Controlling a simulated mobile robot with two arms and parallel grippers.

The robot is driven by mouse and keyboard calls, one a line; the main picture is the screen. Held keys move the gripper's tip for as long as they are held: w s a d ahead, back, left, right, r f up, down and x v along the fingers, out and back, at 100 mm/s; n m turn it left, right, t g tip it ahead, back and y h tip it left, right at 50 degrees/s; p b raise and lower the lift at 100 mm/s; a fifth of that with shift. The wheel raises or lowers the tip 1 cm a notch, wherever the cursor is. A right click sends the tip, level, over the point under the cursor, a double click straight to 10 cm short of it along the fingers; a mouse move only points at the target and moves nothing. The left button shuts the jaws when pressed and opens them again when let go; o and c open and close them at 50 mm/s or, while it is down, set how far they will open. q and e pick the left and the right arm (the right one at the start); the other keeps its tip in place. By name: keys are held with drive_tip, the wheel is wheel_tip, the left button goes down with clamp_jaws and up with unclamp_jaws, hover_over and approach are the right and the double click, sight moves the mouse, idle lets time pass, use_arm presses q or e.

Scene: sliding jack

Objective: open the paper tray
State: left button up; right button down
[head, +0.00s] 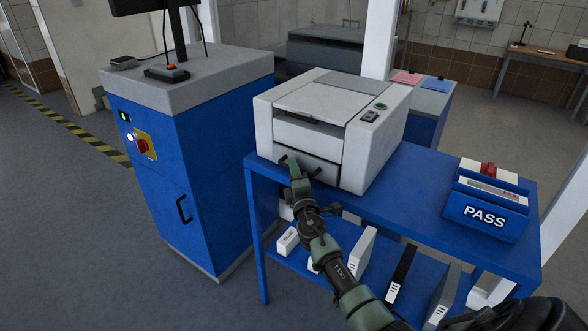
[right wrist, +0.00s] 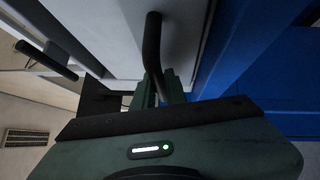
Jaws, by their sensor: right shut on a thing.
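A white printer (head: 335,110) stands on a blue table. Its paper tray (head: 322,169) is the low front panel, which looks about flush with the body. My right gripper (head: 295,167) reaches up to the tray front from below and is shut on the dark tray handle. In the right wrist view the handle (right wrist: 152,45) is a dark bar running into the fingers of my right gripper (right wrist: 163,88). The gripper hides part of the handle and the tray front. My left gripper is not in view.
A blue cabinet (head: 190,150) stands close on the left. A blue PASS bin (head: 487,213) sits at the table's right end. Several binders and boxes, such as a white binder (head: 358,248), stand on the lower shelf. The floor (head: 110,260) at the front left is clear.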

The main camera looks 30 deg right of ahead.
drive_tip(key=shift+f, duration=0.1)
drive_tip(key=s+a, duration=0.3)
drive_tip(key=a, duration=0.4)
drive_tip(key=s+a+b, duration=0.1)
drive_tip(key=s+a, duration=0.2)
drive_tip(key=a, duration=0.5)
drive_tip(key=shift+s+a, duration=0.25)
drive_tip(key=shift+a, duration=0.05)
drive_tip(key=c, duration=1.5)
unclamp_jaws()
drive_tip(key=shift+o, duration=0.2)
drive_tip(key=r+b+v, duration=0.1)
drive_tip(key=b+v, duration=0.1)
drive_tip(key=v, duration=0.5)
drive_tip(key=shift+s+f, duration=0.35)
drive_tip(key=shift+f, duration=0.2)
